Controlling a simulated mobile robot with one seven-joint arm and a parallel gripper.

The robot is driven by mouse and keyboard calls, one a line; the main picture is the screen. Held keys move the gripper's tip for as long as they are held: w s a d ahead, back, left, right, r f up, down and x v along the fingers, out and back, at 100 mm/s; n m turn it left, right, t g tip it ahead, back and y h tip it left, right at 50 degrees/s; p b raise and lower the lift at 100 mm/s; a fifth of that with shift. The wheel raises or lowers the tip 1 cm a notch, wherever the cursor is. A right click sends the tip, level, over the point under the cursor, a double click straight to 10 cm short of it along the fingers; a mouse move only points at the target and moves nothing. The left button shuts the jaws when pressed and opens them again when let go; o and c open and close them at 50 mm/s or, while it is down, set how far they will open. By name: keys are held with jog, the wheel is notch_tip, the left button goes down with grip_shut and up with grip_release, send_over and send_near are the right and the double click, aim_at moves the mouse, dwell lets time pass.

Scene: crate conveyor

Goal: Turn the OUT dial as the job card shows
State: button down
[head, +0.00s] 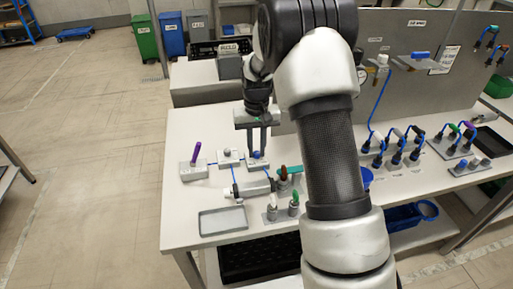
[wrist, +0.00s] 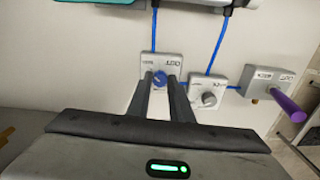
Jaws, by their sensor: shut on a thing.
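The OUT dial is a blue knob (wrist: 160,78) on a small light plate (wrist: 173,60) marked OUT, upside down in the wrist view. In the head view its plate (head: 258,166) sits on the white table below my gripper. My gripper (head: 258,153) points down, its two dark fingers on either side of the blue knob, shut on it. It also shows in the wrist view (wrist: 161,82). The fingers partly hide the knob, and I cannot read its pointer angle. A white card (head: 443,60) hangs on the back panel; its print is too small to read.
My arm hides the table's middle.

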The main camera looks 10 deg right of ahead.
aim_at(257, 152)
dwell(0.3)
jog(key=c, duration=1.6)
grip_release()
jog(key=shift+r, duration=0.15)
notch_tip(257, 152, up, 17)
jog(key=shift+r+p, duration=0.15)
jog(key=shift+p, duration=0.7)
